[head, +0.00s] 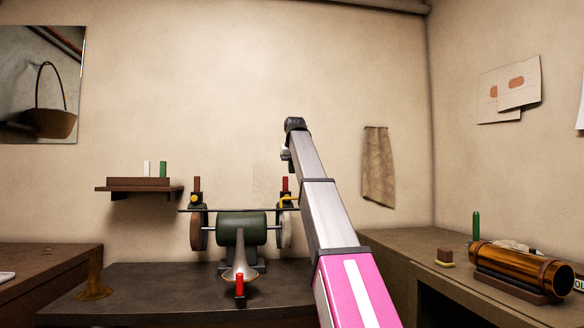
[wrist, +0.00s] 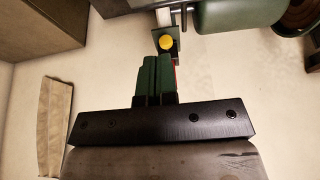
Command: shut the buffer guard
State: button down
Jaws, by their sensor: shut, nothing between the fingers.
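The buffer stands on the dark bench, with a green motor body (head: 240,229) and a wheel at each end. Above the left wheel (head: 197,232) is a dark fitting with a red upright handle (head: 197,184) and a yellow knob. Above the right wheel (head: 285,232) a similar red handle (head: 285,184) and yellow part show, partly hidden by my arm. In the wrist view my gripper (wrist: 153,58) has its green fingers together and empty, just below a yellow knob (wrist: 166,43). A red sliver (wrist: 176,76) shows beside the fingers; contact is unclear. I cannot tell the guard's angle.
A brass cylinder (head: 520,268) lies on the right bench (head: 400,243). A small shelf (head: 140,188) and hanging cloth (head: 378,168) are on the wall. The bench left of the buffer is mostly clear.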

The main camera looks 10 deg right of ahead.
jog(key=f, duration=0.5)
jog(key=w+f, duration=0.1)
jog(key=f, duration=0.2)
jog(key=shift+w, duration=0.1)
jog(key=shift+f, duration=0.55)
jog(key=shift+s, duration=0.2)
jog(key=shift+s+f+t, duration=0.3)
jog(key=shift+t, duration=0.1)
